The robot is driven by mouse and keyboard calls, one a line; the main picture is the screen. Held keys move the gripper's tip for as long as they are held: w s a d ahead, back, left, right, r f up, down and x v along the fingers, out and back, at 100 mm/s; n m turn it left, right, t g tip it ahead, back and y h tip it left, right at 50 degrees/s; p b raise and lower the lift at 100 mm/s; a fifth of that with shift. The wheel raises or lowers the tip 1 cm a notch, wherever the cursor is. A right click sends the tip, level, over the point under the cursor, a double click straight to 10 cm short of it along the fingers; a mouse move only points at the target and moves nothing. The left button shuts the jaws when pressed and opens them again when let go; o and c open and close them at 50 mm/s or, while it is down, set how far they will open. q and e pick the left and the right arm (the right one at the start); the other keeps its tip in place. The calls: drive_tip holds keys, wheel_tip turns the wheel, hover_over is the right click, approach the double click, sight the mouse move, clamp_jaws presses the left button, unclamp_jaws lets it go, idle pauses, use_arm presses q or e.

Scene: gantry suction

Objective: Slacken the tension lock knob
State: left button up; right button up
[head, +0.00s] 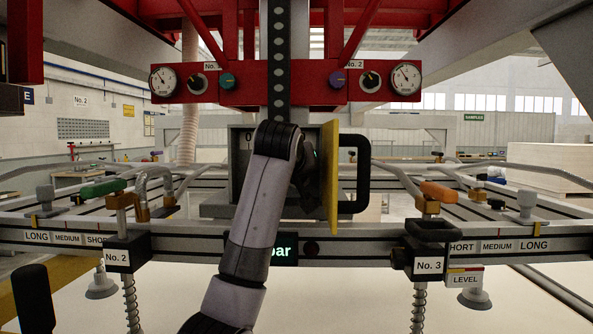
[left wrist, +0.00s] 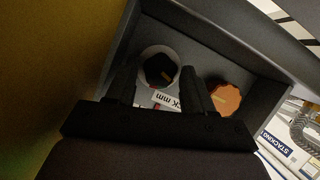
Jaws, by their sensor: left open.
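In the left wrist view an open grey box (left wrist: 262,60) holds a black knob (left wrist: 158,69) on a pale round dial and an orange lobed knob (left wrist: 226,98) to its right. No label naming the tension lock knob is readable; a partly hidden label ends in "ck mm". My left gripper (left wrist: 159,80) is open, its fingers pointing into the box. The black knob appears between the fingertips; I cannot tell whether they touch it. The orange knob lies just right of the right finger. In the head view my arm hides the gripper and much of the box (head: 239,142). My right gripper is not in view.
A yellow panel (head: 330,165) stands edge-on right beside my wrist, with a black handle (head: 357,175) behind it. A red panel (head: 287,84) with gauges and small knobs is above. Rails with suction cups (head: 101,283) and hoses spread to both sides.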

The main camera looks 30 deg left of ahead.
use_arm(q)
drive_tip(key=shift+w+f, duration=0.1)
drive_tip(key=shift+w, duration=0.05)
drive_tip(key=c, duration=0.8)
drive_tip(key=shift+n, duration=0.3)
drive_tip(key=shift+a+n+t+h, duration=0.15)
drive_tip(key=shift+n+t+h, duration=0.4)
drive_tip(key=shift+n, duration=0.35)
drive_tip(key=shift+a+n+t+h, duration=0.1)
drive_tip(key=shift+n+t+h, duration=0.35)
drive_tip(key=shift+n, duration=0.65)
